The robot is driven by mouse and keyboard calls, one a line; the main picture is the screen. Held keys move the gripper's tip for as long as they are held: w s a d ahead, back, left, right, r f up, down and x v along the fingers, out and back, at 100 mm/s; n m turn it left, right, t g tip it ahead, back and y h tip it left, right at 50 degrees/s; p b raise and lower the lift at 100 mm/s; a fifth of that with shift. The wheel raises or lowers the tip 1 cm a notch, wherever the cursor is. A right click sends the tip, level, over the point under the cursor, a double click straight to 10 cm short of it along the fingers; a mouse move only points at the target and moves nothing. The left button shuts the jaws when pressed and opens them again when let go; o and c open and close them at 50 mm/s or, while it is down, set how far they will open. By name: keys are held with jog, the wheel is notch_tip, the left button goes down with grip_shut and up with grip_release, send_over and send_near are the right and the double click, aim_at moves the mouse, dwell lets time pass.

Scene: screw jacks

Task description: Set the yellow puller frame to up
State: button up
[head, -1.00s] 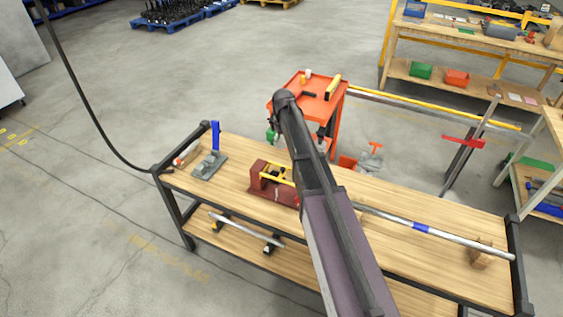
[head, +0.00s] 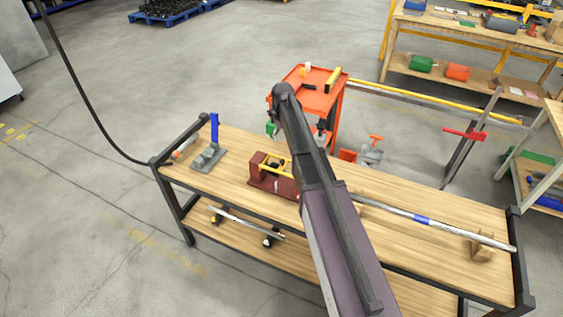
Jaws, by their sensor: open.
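The yellow puller frame (head: 275,167) is on a dark red fixture (head: 257,172) on the wooden bench. Its bars look low and roughly level, lying across the fixture rather than standing above it. The frame's right end is partly hidden by my arm, which crosses the middle of the head view. A dark round part sits between the yellow bars. My gripper cannot be made out; it is beyond or behind my arm links.
A grey jack (head: 208,158) with an upright blue handle (head: 214,128) stands left of the fixture. A long metal bar (head: 440,226) lies on wooden blocks at right. An orange cart (head: 318,95) stands behind the bench (head: 235,187). Bench wood between jack and fixture is clear.

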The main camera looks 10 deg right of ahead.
aim_at(282, 160)
jog(key=shift+f+b, duration=5.65)
jog(key=shift+f, duration=0.25)
grip_shut()
jog(key=shift+a, duration=0.1)
